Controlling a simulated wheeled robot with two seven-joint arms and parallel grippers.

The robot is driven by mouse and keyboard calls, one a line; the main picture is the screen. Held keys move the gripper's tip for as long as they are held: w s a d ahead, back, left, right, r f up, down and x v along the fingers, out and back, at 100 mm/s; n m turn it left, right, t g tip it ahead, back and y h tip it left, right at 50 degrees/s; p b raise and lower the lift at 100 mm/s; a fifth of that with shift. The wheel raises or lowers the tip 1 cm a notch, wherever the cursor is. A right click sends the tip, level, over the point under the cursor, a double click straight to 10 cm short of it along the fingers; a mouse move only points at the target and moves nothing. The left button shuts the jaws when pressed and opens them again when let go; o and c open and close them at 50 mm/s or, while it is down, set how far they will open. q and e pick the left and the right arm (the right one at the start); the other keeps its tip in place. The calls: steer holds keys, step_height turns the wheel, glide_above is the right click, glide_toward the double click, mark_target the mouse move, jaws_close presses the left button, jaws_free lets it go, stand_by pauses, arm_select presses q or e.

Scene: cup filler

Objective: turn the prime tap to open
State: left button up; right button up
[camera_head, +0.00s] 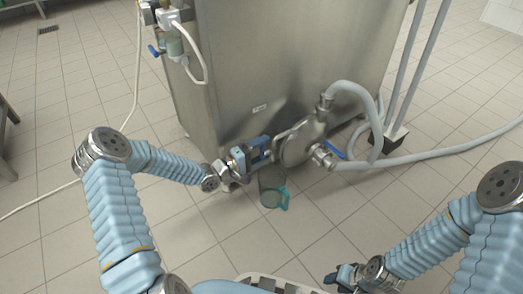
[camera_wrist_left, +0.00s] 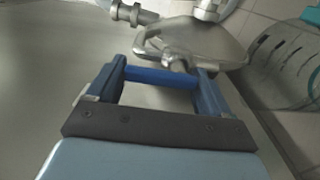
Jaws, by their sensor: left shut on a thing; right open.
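My left gripper (camera_head: 267,147) is at the low front of the steel tank, beside the round metal pump housing (camera_head: 298,146). In the left wrist view its two fingers (camera_wrist_left: 160,80) are closed on a blue tap handle (camera_wrist_left: 160,77), which spans between them in front of the pump housing (camera_wrist_left: 190,45). In the head view that handle is mostly hidden by the gripper. My right gripper (camera_head: 343,275) is open and empty at the bottom, well away from the tank.
A clear turquoise jug (camera_head: 272,190) stands just below the left gripper and shows at the right of the left wrist view (camera_wrist_left: 285,65). Another blue lever (camera_head: 333,150) sits by the grey hose (camera_head: 375,120). The tank (camera_head: 280,60) rises behind.

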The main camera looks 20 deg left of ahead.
arm_select(q)
steer(key=shift+a, duration=0.1)
stand_by(0.3)
steer(key=o, duration=0.9)
steer(key=shift+o, duration=0.2)
steer(key=shift+s, duration=0.1)
steer(key=p+v, duration=0.2)
steer(key=v, duration=1.1)
steer(key=shift+s+a, duration=0.2)
steer(key=shift+s, duration=0.05)
